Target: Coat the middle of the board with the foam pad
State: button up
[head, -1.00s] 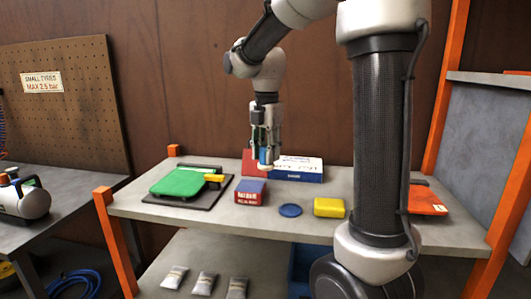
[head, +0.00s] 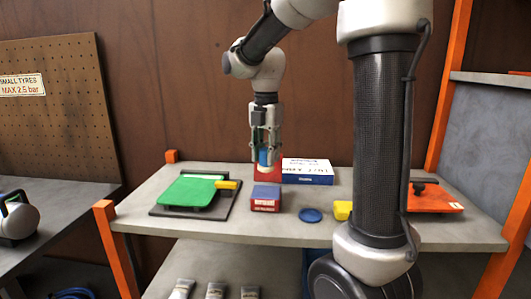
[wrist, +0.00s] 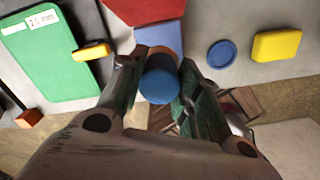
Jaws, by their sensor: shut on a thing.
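My gripper (head: 265,162) is shut on a blue round-ended piece (wrist: 159,80), likely the foam pad, with an orange-brown part beside it. The fingers hide part of it. It hangs upright above the bench, by the red-and-blue box. A green board (head: 188,191) lies on a dark base at the left of the bench, left of my gripper. It shows at the left in the wrist view (wrist: 50,60), with a white label and a yellow piece (wrist: 92,51) at its right edge. The held piece is apart from the board.
The red box with a blue top (head: 265,198) stands right of the board. A blue disc (head: 311,215) and yellow block (head: 342,210) lie further right. A white-and-blue box (head: 307,172) is at the back. An orange plate (head: 432,199) is at the far right.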

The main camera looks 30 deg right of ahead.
jog(key=shift+f, duration=3)
jog(key=shift+s+f, duration=0.1)
jog(key=shift+f, duration=0.45)
jog(key=shift+r, duration=3.55)
